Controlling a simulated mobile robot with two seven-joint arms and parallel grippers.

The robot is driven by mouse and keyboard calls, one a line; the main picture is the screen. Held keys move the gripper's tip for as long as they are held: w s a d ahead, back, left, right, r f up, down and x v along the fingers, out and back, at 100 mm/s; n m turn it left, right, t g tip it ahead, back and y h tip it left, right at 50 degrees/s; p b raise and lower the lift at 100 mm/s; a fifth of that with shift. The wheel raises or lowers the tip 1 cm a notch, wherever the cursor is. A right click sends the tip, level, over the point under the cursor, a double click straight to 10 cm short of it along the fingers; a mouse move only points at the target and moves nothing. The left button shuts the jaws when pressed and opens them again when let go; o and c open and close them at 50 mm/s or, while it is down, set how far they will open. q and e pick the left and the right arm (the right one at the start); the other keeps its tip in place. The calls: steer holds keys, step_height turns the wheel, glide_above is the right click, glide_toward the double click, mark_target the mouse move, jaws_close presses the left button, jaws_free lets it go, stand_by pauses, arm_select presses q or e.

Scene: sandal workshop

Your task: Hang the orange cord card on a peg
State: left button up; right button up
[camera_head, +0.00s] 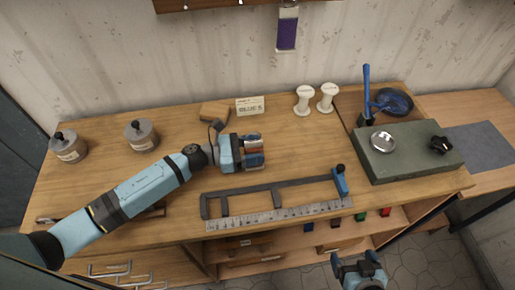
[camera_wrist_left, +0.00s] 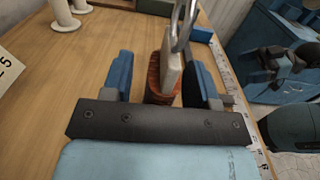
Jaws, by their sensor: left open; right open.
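The orange cord card (camera_wrist_left: 160,78) is a pale card wound with orange-brown cord, with a metal ring (camera_wrist_left: 183,22) at its end. In the left wrist view it lies between my left gripper's (camera_wrist_left: 163,80) open fingers, close to the right finger and apart from the left one. In the head view the left gripper (camera_head: 256,151) is low over the middle of the workbench, and the card (camera_head: 254,150) is partly hidden between its fingers. A purple cord card (camera_head: 287,30) hangs below the wall rail (camera_head: 215,4); its peg is barely visible. My right gripper (camera_head: 359,268) is open and empty, in front of the bench.
A dark frame (camera_head: 270,187) and a metal ruler (camera_head: 280,215) lie in front of the left gripper. Two white spools (camera_head: 304,100), a small label card (camera_head: 250,105) and a wooden block (camera_head: 214,111) stand behind. A green box (camera_head: 408,160) is at right, two lidded tins (camera_head: 140,134) at left.

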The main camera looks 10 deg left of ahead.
arm_select(q)
steer(key=b+v, duration=0.2)
steer(key=v, duration=0.8)
steer(key=shift+f, duration=0.2)
steer(key=shift+s+a+r+b, duration=0.15)
steer(key=shift+s+a+b, duration=0.15)
steer(key=shift+a, duration=0.25)
steer(key=shift+w, duration=0.1)
